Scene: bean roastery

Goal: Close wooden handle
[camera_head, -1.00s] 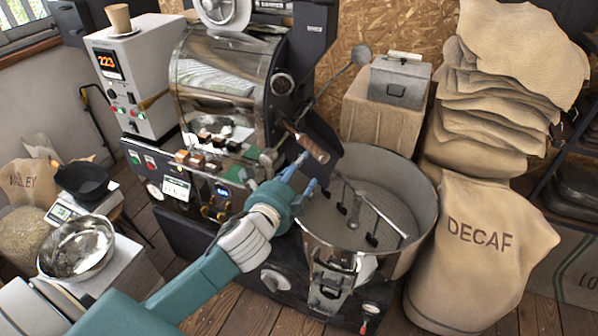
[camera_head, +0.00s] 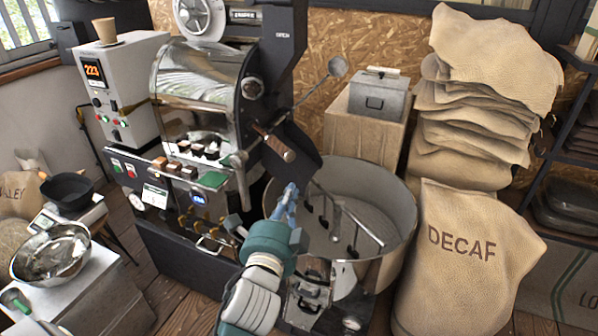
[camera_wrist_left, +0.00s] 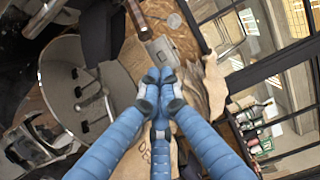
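The wooden handle (camera_head: 281,148) is a brown grip on a metal rod at the front of the roaster, slanting down to the right beside a dark chute plate (camera_head: 297,155). It also shows at the top of the left wrist view (camera_wrist_left: 136,14). My left gripper (camera_head: 291,188) has blue fingers and is below the handle, apart from it, in front of the near left rim of the cooling drum. In the left wrist view its fingertips (camera_wrist_left: 158,78) meet with nothing visible between them. My right gripper is not in view.
The round cooling drum (camera_head: 398,200) with stirring arms lies right of my gripper. The roaster's chrome drum (camera_head: 200,75) stands behind left. A DECAF sack (camera_head: 462,265) is at the right. A steel bowl (camera_head: 50,252) sits at the lower left.

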